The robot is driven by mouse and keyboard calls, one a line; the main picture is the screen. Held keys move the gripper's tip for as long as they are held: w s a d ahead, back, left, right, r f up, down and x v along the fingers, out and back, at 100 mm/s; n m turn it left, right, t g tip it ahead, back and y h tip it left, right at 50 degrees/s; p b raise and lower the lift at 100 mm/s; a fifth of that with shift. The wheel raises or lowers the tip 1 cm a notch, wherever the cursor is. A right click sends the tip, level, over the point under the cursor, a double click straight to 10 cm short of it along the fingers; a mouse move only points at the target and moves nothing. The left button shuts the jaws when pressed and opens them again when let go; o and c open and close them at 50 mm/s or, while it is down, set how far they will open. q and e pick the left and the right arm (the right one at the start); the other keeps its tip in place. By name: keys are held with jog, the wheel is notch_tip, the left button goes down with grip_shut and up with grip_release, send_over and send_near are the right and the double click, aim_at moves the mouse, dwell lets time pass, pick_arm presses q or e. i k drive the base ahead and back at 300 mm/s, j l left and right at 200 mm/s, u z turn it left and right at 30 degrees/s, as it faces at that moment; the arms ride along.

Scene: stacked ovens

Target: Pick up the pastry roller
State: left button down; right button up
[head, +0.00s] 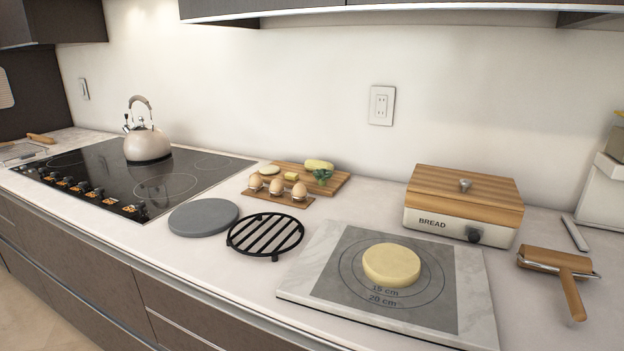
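The pastry roller (556,263) lies on the white countertop at the far right in the head view. It has a short wooden roller, a metal frame and a wooden handle that points toward the front right. It lies to the right of the pastry board and in front of the bread box's right side. Nothing covers it. Neither of my grippers shows in the head view.
A pastry board (470,305) with a round of dough (391,264) lies left of the roller. A bread box (463,205) stands behind. A grey flat bar (575,234) lies just behind the roller. A white container (604,190) stands at the right edge. Eggs (277,187), a black trivet (265,235) and a kettle (147,143) are farther left.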

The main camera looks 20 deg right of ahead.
aim_at(578, 311)
jog(key=z, duration=1.95)
